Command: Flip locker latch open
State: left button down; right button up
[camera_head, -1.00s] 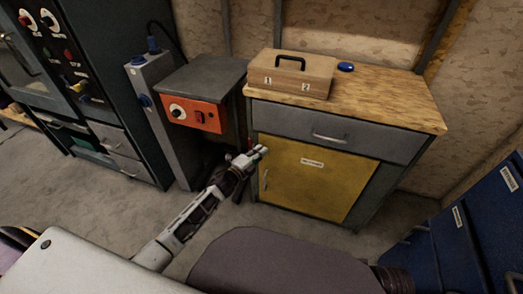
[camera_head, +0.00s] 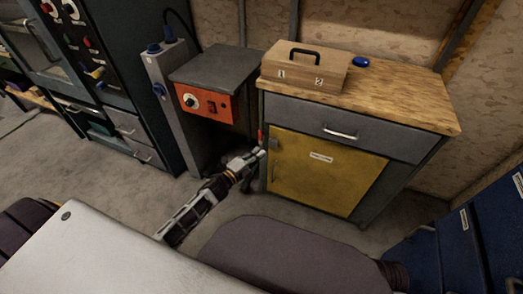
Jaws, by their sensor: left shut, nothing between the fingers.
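The locker is a grey cabinet with a yellow door (camera_head: 325,178) that is closed, with a small label and a handle at its left side (camera_head: 275,173). A small grey latch (camera_head: 273,143) sits at the door's upper left corner, with a small red piece (camera_head: 261,136) just left of it. My left gripper (camera_head: 260,153) is shut and empty. Its tips are just below and left of the latch, by the cabinet's left front edge; I cannot tell whether they touch it. My right gripper is not in view.
A wooden box (camera_head: 303,68) with a black handle and a blue button (camera_head: 361,62) are on the wooden top. A grey drawer (camera_head: 340,125) is above the door. An orange control box (camera_head: 204,103) stands left. Blue drawers (camera_head: 470,235) stand at right.

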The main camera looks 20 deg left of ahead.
pick_arm(q)
jog(key=shift+s+a, duration=0.15)
jog(key=shift+s, duration=0.2)
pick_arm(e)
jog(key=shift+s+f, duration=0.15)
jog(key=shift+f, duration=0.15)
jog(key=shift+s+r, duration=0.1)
